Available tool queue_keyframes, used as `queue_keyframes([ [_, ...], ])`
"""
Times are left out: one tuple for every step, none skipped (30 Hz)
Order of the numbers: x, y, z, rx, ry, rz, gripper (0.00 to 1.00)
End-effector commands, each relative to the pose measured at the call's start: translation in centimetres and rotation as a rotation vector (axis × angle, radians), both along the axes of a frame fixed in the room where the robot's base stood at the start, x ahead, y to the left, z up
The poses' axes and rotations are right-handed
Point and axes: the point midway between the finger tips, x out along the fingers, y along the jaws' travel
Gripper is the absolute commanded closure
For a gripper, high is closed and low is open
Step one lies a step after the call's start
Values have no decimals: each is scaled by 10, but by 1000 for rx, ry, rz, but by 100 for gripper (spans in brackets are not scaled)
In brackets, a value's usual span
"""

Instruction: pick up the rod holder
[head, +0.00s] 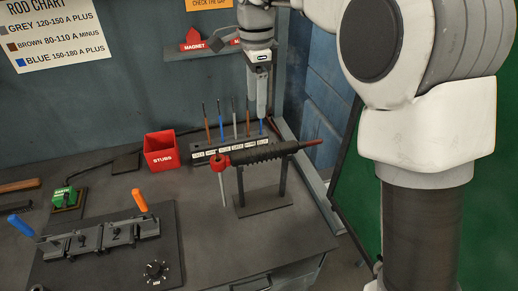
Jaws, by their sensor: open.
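The likely rod holder (262,153) is a black ribbed handle with a red head at its left and a red tip at its right. It lies across a dark stand (264,203) on the table, with a grey rod hanging down from its head. My gripper (261,112) points down above and behind the handle, near the right end of the rod rack, and is apart from the handle. It is open, with no object visible in it; its fingers are seen nearly edge-on.
A labelled rack (201,158) with several upright rods stands just behind the handle. A red STUBS box (161,151) is to its left. A lever panel (105,245) fills the front left. A shelf with red magnets (193,42) is on the wall. The front right tabletop is clear.

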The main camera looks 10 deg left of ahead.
Motion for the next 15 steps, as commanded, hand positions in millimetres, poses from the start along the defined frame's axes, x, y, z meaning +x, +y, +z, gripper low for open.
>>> queue_keyframes([
  [-1,-1,-13,-2,5,0,22],
  [-1,-1,-19,-3,5,0,22],
  [-1,-1,-29,-3,5,0,22],
  [-1,-1,-35,-2,5,1,22],
  [-1,-1,-42,-3,5,1,22],
  [-1,-1,-51,-2,5,1,22],
  [-2,-1,-57,-3,5,1,22],
  [-1,-1,-63,-2,4,1,22],
  [-1,-1,-71,-2,4,2,22],
  [-1,-1,-77,-2,4,2,22],
  [-1,-1,-82,-2,4,2,22],
  [-1,-1,-88,-2,4,2,22],
  [-1,-1,-92,-1,3,2,22],
  [-1,-1,-95,-2,1,2,22],
  [-1,-1,-99,-2,1,2,22],
])
